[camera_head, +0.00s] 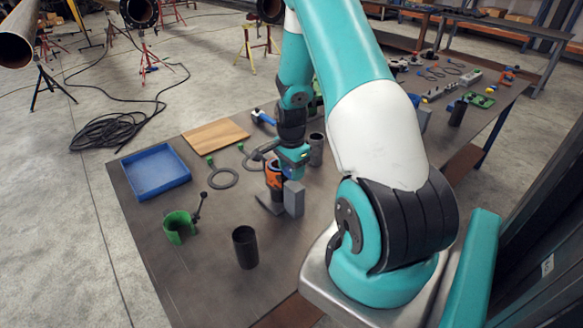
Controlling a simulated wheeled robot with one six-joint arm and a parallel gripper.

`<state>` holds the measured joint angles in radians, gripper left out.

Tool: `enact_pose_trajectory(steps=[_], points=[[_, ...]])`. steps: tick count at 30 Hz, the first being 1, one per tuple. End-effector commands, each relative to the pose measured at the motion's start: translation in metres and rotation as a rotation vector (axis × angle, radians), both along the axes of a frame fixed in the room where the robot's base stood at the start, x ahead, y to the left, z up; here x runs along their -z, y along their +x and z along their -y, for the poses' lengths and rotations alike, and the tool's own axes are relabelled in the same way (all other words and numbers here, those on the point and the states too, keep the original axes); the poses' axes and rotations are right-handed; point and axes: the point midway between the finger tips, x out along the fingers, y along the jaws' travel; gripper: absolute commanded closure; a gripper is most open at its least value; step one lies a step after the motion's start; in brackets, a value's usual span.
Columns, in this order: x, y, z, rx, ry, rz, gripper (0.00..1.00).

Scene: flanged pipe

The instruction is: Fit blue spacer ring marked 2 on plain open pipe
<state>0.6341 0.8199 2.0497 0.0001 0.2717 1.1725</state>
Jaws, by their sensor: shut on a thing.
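My gripper (291,172) points down over the middle of the near table. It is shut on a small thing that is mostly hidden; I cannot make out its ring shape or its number. An orange and black piece (274,180) stands just left of the gripper, beside a grey angled block (294,199). I cannot tell whether the gripper touches them. A plain dark open pipe (245,248) stands upright near the table's front, below and left of the gripper. Another dark upright cylinder (316,150) stands just right of the gripper. No blue ring is clearly visible.
A blue tray (155,171), a wooden board (214,135), a flat grey ring (223,178) and a green holder (178,227) with a dark handle lie on the left of the table (205,285). The table's front left is clear. My arm hides much of the right side.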

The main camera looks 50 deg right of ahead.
Motion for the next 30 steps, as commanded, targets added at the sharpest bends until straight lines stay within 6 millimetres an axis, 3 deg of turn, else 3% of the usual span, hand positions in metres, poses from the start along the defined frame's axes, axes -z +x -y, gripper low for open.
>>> enact_pose_trajectory(steps=[4, 5, 9, 20, 25, 30], points=[[0.002, 0.0, 0.0, 0.0, 0.0, 0.001, 0.78], [0.002, 0.0, 0.0, 0.0, 0.0, 0.0, 0.5], [0.002, 0.0, 0.0, 0.0, 0.0, 0.0, 0.23], [-0.004, 0.001, 0.0, 0.0, -0.002, 0.003, 0.23], [-0.03, 0.001, 0.001, 0.0, -0.005, 0.006, 0.23], [-0.073, 0.002, 0.001, 0.0, -0.006, 0.008, 0.23]])
